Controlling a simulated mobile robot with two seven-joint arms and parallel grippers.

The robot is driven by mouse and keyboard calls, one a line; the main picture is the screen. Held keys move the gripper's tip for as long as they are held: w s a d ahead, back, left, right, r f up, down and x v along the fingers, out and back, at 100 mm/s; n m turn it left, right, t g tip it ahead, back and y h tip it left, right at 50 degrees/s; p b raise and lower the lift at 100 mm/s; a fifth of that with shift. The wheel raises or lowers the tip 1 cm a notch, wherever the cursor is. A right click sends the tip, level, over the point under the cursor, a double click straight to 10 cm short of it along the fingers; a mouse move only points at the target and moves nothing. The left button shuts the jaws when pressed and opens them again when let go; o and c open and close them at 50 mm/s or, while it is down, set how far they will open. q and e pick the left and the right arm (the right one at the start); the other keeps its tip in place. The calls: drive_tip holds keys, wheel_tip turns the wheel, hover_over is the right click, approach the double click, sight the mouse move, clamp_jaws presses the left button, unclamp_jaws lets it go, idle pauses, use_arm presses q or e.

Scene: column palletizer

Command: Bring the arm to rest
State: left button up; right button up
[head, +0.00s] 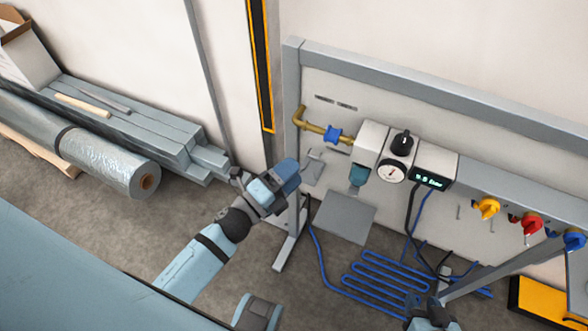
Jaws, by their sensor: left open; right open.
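My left arm reaches in from the lower left in the head view. My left gripper (240,180) is at its end, in front of the panel stand's left post, with nothing seen in it. The wrist hides part of it. My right gripper (430,308) shows as a dark shape at the bottom edge, right of centre, over the floor by the blue hose. It is partly cut off by the picture edge, and I see nothing held in it.
A panel with a pressure unit (393,170) and coloured valves (486,208) stands at the right. A coiled blue hose (370,270) lies below. A foil-wrapped roll (115,160) and grey beams (125,122) lie at the left. A yellow box (545,300) is at the lower right.

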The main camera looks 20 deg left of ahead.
drive_tip(key=shift+f, duration=0.15)
use_arm(q)
drive_tip(key=s+a+f+n+g+y, duration=0.1)
drive_tip(key=s+f+n+g+y, duration=0.25)
drive_tip(key=s+f+n, duration=0.55)
drive_tip(key=s+f+n+g+y, duration=0.2)
drive_tip(key=s+f+n+g, duration=0.15)
drive_tip(key=n, duration=0.85)
wheel_tip(320, 180, up, 13)
drive_tip(key=a+p, duration=0.1)
drive_tip(key=p, duration=1.6)
drive_tip(key=shift+r, duration=0.15)
drive_tip(key=c, duration=0.3)
drive_tip(key=shift+d+h, duration=0.15)
drive_tip(key=shift+h, duration=0.1)
drive_tip(key=shift+c, duration=0.2)
use_arm(e)
wheel_tip(320, 180, up, 14)
drive_tip(key=s+d, duration=0.1)
drive_tip(key=shift+d+n+t, duration=0.2)
drive_tip(key=shift+n+t, duration=0.1)
